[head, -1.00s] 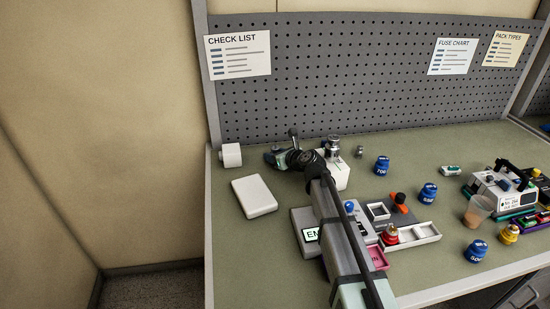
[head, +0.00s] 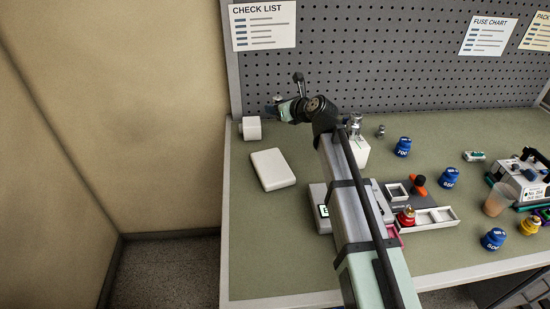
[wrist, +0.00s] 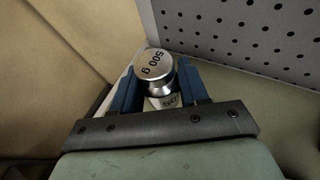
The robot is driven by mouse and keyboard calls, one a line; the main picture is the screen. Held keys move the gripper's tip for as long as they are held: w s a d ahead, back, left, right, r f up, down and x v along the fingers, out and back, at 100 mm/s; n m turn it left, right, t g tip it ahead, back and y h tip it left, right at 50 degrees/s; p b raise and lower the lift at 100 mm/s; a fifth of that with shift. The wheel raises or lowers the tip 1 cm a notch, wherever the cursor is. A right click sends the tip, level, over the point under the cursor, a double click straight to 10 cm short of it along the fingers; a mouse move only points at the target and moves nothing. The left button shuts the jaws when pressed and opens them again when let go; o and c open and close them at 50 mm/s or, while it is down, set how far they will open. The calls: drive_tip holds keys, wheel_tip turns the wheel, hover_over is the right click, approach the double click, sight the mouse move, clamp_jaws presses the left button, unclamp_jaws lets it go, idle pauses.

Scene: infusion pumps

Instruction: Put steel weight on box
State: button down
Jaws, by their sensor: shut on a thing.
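In the head view my gripper (head: 277,104) is in the air near the table's back left corner, close to a white block or roll (head: 250,128), with only a bit of the held weight showing. A white box (head: 356,152) stands to the right, partly hidden by my arm. Another steel weight (head: 355,127) appears to stand on its top. A smaller steel weight (head: 380,131) stands behind and right of the box.
A flat white pad (head: 272,170) lies at left on the green table (head: 255,235). A pegboard (head: 400,75) rises behind. The table's front left is clear.

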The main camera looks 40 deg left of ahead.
drive_tip(key=s+d+r, duration=0.1)
drive_tip(key=s+d, duration=0.2)
drive_tip(key=s, duration=0.4)
drive_tip(key=g, duration=0.1)
hover_over(272, 165)
drive_tip(key=f, duration=0.2)
drive_tip(key=shift+n, duration=0.4)
drive_tip(key=shift+f, duration=4.45)
drive_tip(key=shift+f, duration=0.15)
drive_tip(key=c, duration=0.6)
unclamp_jaws()
drive_tip(key=shift+d+r, duration=0.1)
drive_tip(key=shift+r, duration=0.1)
drive_tip(key=v, duration=1.1)
drive_tip(key=shift+s+d, duration=0.1)
drive_tip(key=shift+d, duration=0.2)
